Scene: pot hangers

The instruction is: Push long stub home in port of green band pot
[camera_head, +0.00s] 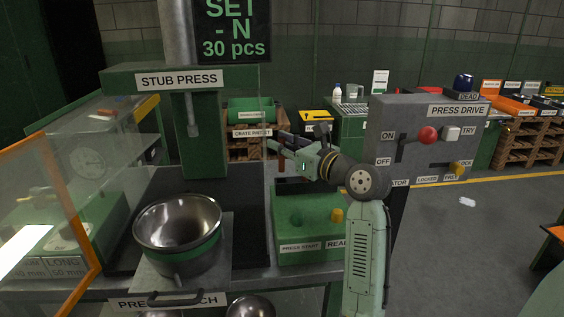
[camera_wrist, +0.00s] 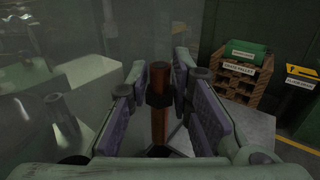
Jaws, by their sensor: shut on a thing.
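The green band pot (camera_head: 178,262), a shiny steel bowl with a green band, sits upright on the press bench under the stub press. Its port is not clearly visible, and I cannot make out a long stub in it. My gripper (camera_head: 275,146) is up to the right of the pot, above the green press start box, well apart from the pot. In the wrist view my gripper (camera_wrist: 163,100) is shut on a reddish-brown rod (camera_wrist: 160,128) with a dark collar, standing between the fingers. Whether this rod is a stub or a tool handle I cannot tell.
The stub press head (camera_head: 180,80) and its column stand behind the pot. An orange-edged clear guard (camera_head: 50,200) is at left, near LONG-labelled bins. The press start box (camera_head: 305,225) is right of the pot; the press drive panel (camera_head: 425,140) stands farther right.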

